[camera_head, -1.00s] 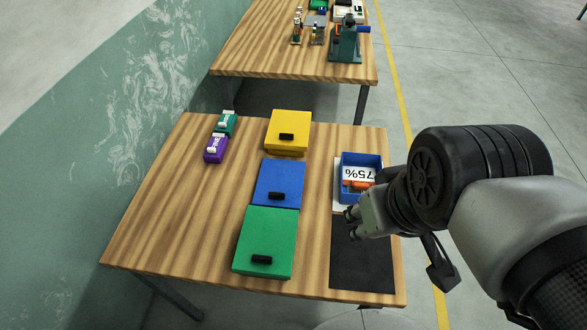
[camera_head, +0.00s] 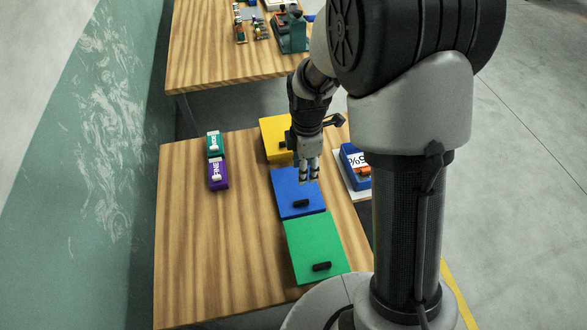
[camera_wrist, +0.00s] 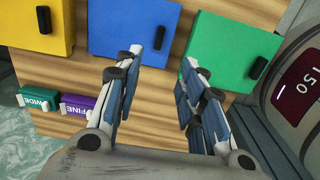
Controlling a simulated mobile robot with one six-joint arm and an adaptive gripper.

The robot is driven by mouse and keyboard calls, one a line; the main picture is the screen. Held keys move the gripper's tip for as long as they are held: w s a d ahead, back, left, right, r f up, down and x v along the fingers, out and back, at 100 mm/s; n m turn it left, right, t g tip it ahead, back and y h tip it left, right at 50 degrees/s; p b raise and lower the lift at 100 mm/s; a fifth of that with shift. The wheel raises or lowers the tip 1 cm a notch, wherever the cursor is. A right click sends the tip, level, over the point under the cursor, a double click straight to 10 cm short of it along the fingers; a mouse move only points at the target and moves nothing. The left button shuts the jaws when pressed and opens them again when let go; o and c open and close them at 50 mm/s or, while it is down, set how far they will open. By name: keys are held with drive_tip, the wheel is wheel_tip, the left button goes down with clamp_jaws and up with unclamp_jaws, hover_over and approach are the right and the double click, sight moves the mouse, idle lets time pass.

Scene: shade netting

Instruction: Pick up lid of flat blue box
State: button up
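The flat blue box's lid (camera_head: 290,187) lies between the yellow and green lids on the wooden table, with a black bar handle (camera_head: 301,203) near its front edge. In the wrist view the blue lid (camera_wrist: 115,32) is at the top, its handle (camera_wrist: 158,38) just beyond the gap between my fingertips. My gripper (camera_head: 309,176) points down above the blue lid, fingers apart and empty. In the wrist view my gripper (camera_wrist: 162,64) also shows open. It appears apart from the lid; the exact height is unclear.
A yellow lid (camera_head: 272,130) lies behind and a green lid (camera_head: 314,244) in front, both with black handles. Teal (camera_head: 214,143) and purple (camera_head: 217,175) small boxes stand at the left. A blue bin (camera_head: 350,160) at the right is partly hidden by my arm.

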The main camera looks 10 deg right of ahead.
sight(301, 201)
drive_tip(key=f+b, duration=0.1)
drive_tip(key=f, duration=0.4)
drive_tip(key=f+b, duration=0.1)
drive_tip(key=f, duration=0.5)
drive_tip(key=f+b, duration=0.2)
drive_tip(key=f, duration=0.4)
drive_tip(key=shift+a+f, duration=0.1)
drive_tip(key=shift+a, duration=0.15)
drive_tip(key=shift+c, duration=0.2)
clamp_jaws()
